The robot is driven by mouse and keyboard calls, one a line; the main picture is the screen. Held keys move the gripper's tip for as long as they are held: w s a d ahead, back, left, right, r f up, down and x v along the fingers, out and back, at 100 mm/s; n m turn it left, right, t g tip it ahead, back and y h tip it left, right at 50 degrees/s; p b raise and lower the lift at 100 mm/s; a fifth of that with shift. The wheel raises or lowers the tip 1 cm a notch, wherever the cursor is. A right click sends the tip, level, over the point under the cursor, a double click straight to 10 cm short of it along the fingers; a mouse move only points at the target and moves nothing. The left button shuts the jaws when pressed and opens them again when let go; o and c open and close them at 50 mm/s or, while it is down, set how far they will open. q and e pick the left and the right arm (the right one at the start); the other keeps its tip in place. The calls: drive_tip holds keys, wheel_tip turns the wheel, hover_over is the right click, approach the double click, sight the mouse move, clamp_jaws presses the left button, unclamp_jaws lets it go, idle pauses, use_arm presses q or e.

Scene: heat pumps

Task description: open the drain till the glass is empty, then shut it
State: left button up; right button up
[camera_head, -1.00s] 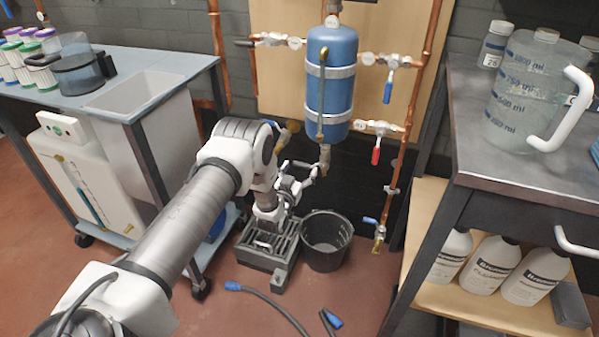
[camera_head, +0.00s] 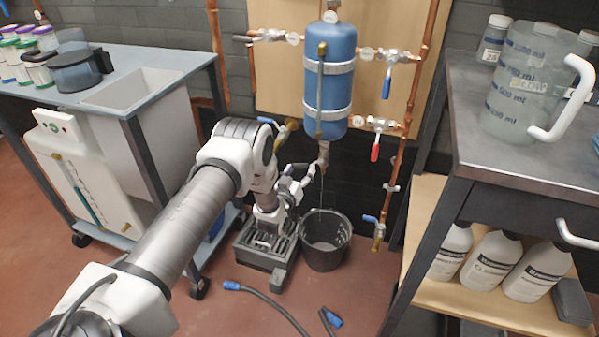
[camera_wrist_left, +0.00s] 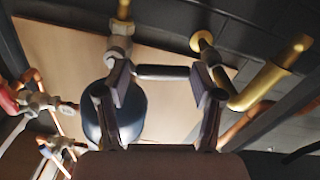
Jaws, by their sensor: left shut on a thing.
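The blue tank (camera_head: 331,75) hangs on the wooden panel with a sight glass (camera_head: 320,90) upright on its front; its level is too small to read. The drain valve (camera_head: 323,152) is under the tank. My left gripper (camera_head: 311,173) is at it, shut on the drain handle. In the left wrist view, the dark handle (camera_wrist_left: 162,72) lies between my left fingers (camera_wrist_left: 164,92). A thin dark stream (camera_head: 322,192) runs from the drain to the black bucket (camera_head: 326,258) on the floor below. My right gripper is not in view.
Red-handled (camera_head: 375,151) and blue-handled (camera_head: 386,83) valves sit on the pipes at right. A grey slotted block (camera_head: 265,262) stands left of the bucket. A hose (camera_head: 270,300) lies on the floor. A bench with a measuring jug (camera_head: 522,100) is at right.

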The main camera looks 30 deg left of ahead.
use_arm(q)
drive_tip(key=shift+w+d+f+n+b, duration=0.2)
drive_tip(key=shift+d+f+n+b, duration=0.65)
drive_tip(key=shift+n, duration=1.45)
drive_tip(key=shift+w+d+f+n+b, duration=0.45)
drive_tip(key=shift+n+b, duration=0.75)
drive_tip(key=shift+n, duration=1.1)
drive_tip(key=shift+d+f+n+b, duration=0.5)
drive_tip(key=shift+d+n+b, duration=0.45)
drive_tip(key=shift+n, duration=1.35)
drive_tip(key=shift+a, duration=0.1)
drive_tip(key=o, duration=1.4)
drive_tip(key=shift+o, duration=0.6)
drive_tip(key=shift+w+f, duration=0.2)
drive_tip(key=shift+f, duration=0.15)
drive_tip(key=shift+s, duration=0.1)
